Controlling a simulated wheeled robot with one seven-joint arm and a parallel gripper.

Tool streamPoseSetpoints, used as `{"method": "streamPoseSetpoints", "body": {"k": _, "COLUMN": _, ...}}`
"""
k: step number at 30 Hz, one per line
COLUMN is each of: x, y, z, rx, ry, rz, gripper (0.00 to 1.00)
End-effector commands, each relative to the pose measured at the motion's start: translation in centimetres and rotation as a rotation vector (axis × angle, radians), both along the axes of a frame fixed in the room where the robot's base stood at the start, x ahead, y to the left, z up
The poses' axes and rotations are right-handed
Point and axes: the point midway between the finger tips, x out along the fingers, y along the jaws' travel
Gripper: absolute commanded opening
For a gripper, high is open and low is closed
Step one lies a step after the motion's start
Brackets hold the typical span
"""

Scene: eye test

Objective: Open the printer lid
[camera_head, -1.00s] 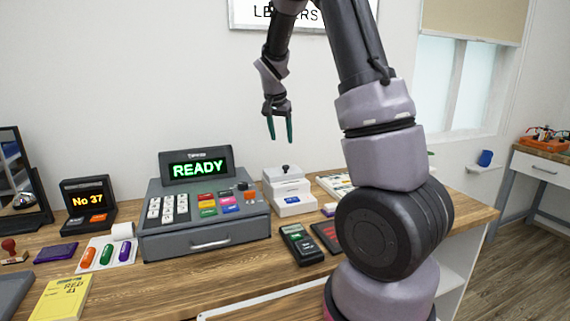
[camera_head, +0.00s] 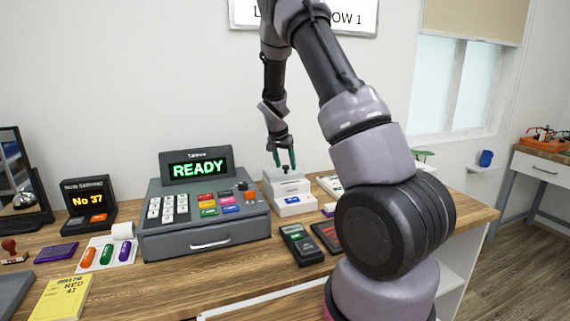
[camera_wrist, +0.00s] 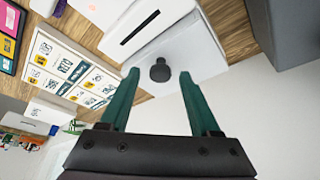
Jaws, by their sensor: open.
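The small white printer (camera_head: 291,204) stands on the counter just right of the cash register. Its lid (camera_wrist: 195,55) looks closed and carries a small black knob (camera_wrist: 160,70). My gripper (camera_head: 284,167) is open and points down over the printer's top. In the wrist view the knob appears between the two green fingertips, with space on both sides. I cannot tell from these views whether the fingertips are at the knob's height. A dark slot (camera_wrist: 140,26) shows in the printer beside the lid.
The grey cash register (camera_head: 205,215) with a lit READY display stands close on the left. A card terminal (camera_head: 301,244) lies in front of the printer. A tray of printed cards (camera_wrist: 72,68) lies beside the printer. My arm hides part of the counter's right side.

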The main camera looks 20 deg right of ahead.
Motion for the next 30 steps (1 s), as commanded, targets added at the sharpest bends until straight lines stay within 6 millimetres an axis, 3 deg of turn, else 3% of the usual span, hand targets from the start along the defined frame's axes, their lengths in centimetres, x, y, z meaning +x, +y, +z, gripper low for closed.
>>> {"method": "streamPoseSetpoints", "body": {"k": 7, "x": 0.04, "y": 0.0, "z": -0.06, "rx": 0.001, "ry": -0.001, "rz": 0.0, "gripper": 0.63}}
{"method": "streamPoseSetpoints", "body": {"k": 8, "x": 0.04, "y": 0.0, "z": -0.06, "rx": 0.001, "ry": -0.001, "rz": 0.0, "gripper": 0.56}}
{"method": "streamPoseSetpoints", "body": {"k": 12, "x": 0.03, "y": 0.01, "z": -0.05, "rx": 0.001, "ry": -0.001, "rz": 0.0, "gripper": 0.02}}
{"method": "streamPoseSetpoints", "body": {"k": 30, "x": 0.03, "y": 0.03, "z": -0.03, "rx": 0.0, "ry": 0.0, "rz": 0.001, "gripper": 0.0}}
